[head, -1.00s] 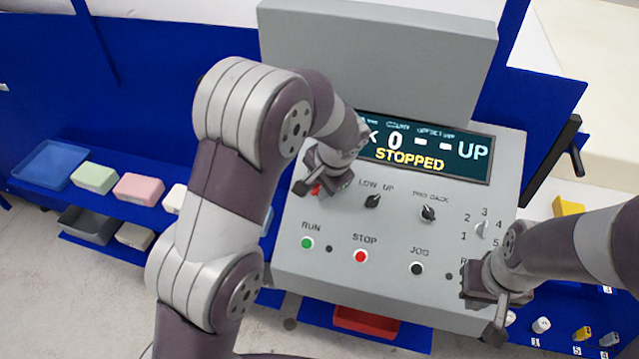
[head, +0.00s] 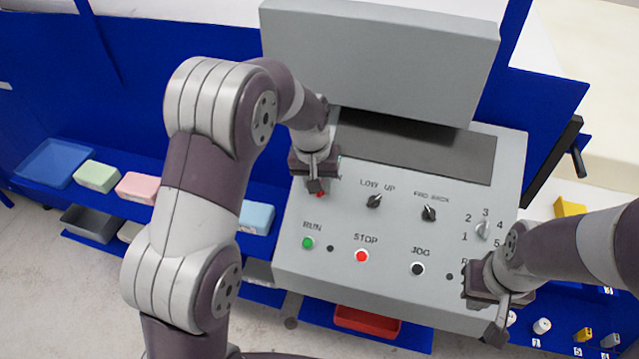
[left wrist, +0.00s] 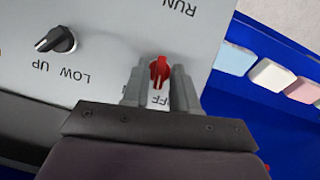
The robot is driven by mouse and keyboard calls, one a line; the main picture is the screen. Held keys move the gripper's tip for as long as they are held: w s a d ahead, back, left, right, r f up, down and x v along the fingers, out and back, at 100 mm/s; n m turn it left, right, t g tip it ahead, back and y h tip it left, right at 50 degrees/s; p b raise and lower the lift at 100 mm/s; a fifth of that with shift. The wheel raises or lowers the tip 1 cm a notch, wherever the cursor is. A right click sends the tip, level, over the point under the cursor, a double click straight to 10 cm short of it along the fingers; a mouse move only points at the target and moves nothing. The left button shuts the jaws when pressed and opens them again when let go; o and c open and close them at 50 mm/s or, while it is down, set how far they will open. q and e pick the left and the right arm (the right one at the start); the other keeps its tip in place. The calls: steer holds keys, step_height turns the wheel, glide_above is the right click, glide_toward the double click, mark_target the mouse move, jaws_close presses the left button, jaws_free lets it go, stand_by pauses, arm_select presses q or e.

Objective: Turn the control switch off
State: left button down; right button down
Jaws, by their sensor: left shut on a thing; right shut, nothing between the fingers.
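The grey control panel (head: 390,235) has a red control switch (left wrist: 159,68) at its upper left, with the letters "FF" partly visible beside it in the left wrist view. My left gripper (left wrist: 160,82) is shut on the red switch, one finger on each side. In the head view my left gripper (head: 317,188) hides most of the switch. The display (head: 415,150) is dark and blank. My right gripper (head: 498,325) is shut and empty at the panel's lower right corner.
The panel also carries a green RUN button (head: 308,243), a red STOP button (head: 361,256), a black JOG button (head: 417,269) and black knobs (head: 374,201). A blue shelf with coloured blocks (head: 97,176) stands at the left. A red bin (head: 366,321) sits below the panel.

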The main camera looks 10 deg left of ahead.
arm_select(q)
steer(key=shift+w+a+r+n+h+b, duration=0.1)
steer(key=shift+n+h+b, duration=0.2)
steer(key=shift+n, duration=0.3)
steer(key=shift+w+a+n+h+b, duration=0.1)
steer(key=shift+n+h+b, duration=0.15)
steer(key=shift+n, duration=0.35)
steer(key=shift+s+n+t+h+b, duration=0.1)
steer(key=shift+n+t+h+b, duration=0.45)
steer(key=shift+n, duration=0.85)
steer(key=shift+r+n+b, duration=0.1)
steer(key=shift+n+b, duration=0.2)
steer(key=c, duration=1.2)
jaws_free()
steer(key=shift+c, duration=0.2)
steer(key=shift+o, duration=0.2)
steer(key=shift+a, duration=0.1)
